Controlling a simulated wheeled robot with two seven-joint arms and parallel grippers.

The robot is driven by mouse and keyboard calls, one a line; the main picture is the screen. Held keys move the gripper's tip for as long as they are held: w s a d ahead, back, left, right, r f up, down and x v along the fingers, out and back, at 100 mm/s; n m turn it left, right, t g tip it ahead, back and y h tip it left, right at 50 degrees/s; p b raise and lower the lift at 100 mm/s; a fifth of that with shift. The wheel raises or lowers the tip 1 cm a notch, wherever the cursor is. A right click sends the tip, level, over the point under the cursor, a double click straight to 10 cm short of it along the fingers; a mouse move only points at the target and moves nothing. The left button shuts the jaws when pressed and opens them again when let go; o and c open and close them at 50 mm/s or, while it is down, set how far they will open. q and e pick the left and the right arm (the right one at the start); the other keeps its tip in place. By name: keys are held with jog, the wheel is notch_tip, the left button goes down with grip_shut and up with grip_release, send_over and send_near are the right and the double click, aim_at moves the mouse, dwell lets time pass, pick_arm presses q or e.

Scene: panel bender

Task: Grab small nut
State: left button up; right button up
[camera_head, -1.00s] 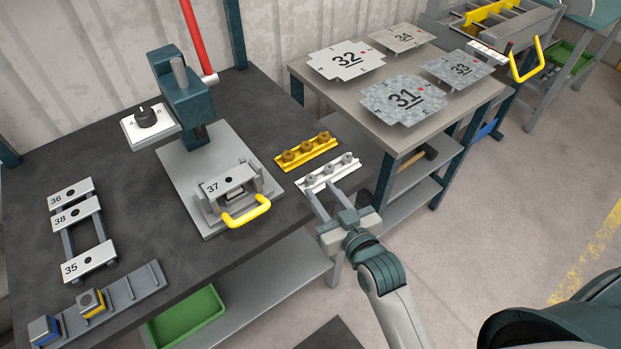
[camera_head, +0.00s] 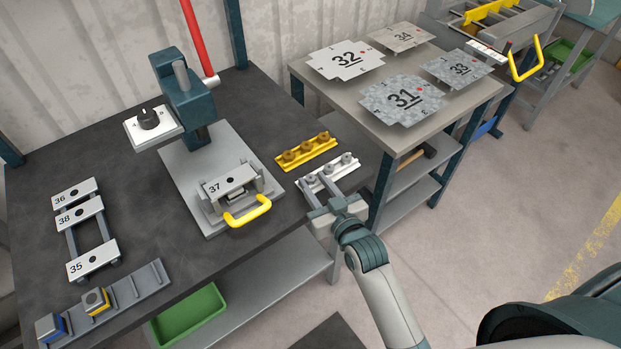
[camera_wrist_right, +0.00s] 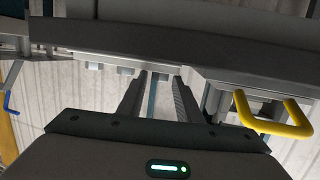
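A white holder (camera_head: 322,176) with several small grey nuts (camera_head: 347,159) lies near the right edge of the dark workbench. A yellow holder (camera_head: 306,152) with several brownish nuts (camera_head: 307,147) lies just behind it. I cannot tell nut sizes exactly. My right gripper (camera_head: 314,188) is at the near side of the white holder, fingers pointing towards it, with nothing seen between them. In the right wrist view its two fingers (camera_wrist_right: 158,90) stand apart. Whether the fingertips touch the holder cannot be told. My left gripper is not in view.
A press fixture with plate 37 (camera_head: 228,181) and a yellow handle (camera_head: 247,212) stands left of the gripper; the handle also shows in the right wrist view (camera_wrist_right: 273,126). A side table (camera_head: 325,91) carries numbered plates. A green bin (camera_head: 188,316) sits below the bench.

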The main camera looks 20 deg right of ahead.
jog(key=c, duration=0.8)
jog(key=shift+r, duration=0.1)
jog(key=shift+r, duration=0.55)
jog(key=r, duration=0.1)
jog(key=d+r+b, duration=0.1)
jog(key=r, duration=0.1)
jog(key=shift+r, duration=0.15)
jog(key=s+d+r+b, duration=0.2)
jog(key=d+r, duration=0.4)
jog(key=d, duration=0.4)
jog(key=shift+s+d+r, duration=0.2)
jog(key=shift+s+r, duration=0.05)
jog(key=shift+s, duration=0.1)
jog(key=shift+w+a, duration=0.1)
